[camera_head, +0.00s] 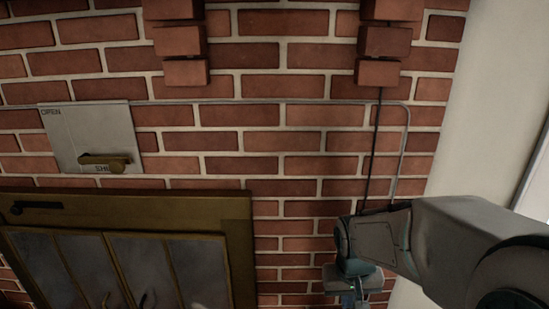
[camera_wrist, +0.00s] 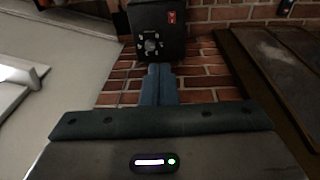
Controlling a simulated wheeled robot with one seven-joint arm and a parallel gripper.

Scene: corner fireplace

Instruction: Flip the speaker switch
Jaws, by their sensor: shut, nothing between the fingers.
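A black box that looks like the speaker (camera_wrist: 180,42) shows at the top middle of the wrist view, in front of the brick wall. A small red switch (camera_wrist: 171,17) is on its face, up and right of a round silver part (camera_wrist: 150,42). My gripper (camera_wrist: 159,68) is shut and empty, its blue fingers pointing at the box. The fingertips appear just below the box's lower edge; I cannot tell whether they touch it. In the head view my gripper (camera_head: 354,299) is at the bottom edge, partly cut off, and the box does not show.
A metal plate (camera_head: 75,130) with a brass lever (camera_head: 105,161) is on the brick wall at left. Below it is a brass-framed fireplace door (camera_head: 150,245). Brick corbels (camera_head: 384,42) jut out above. A cable (camera_head: 373,150) runs down the wall near my arm. A pale wall stands at right.

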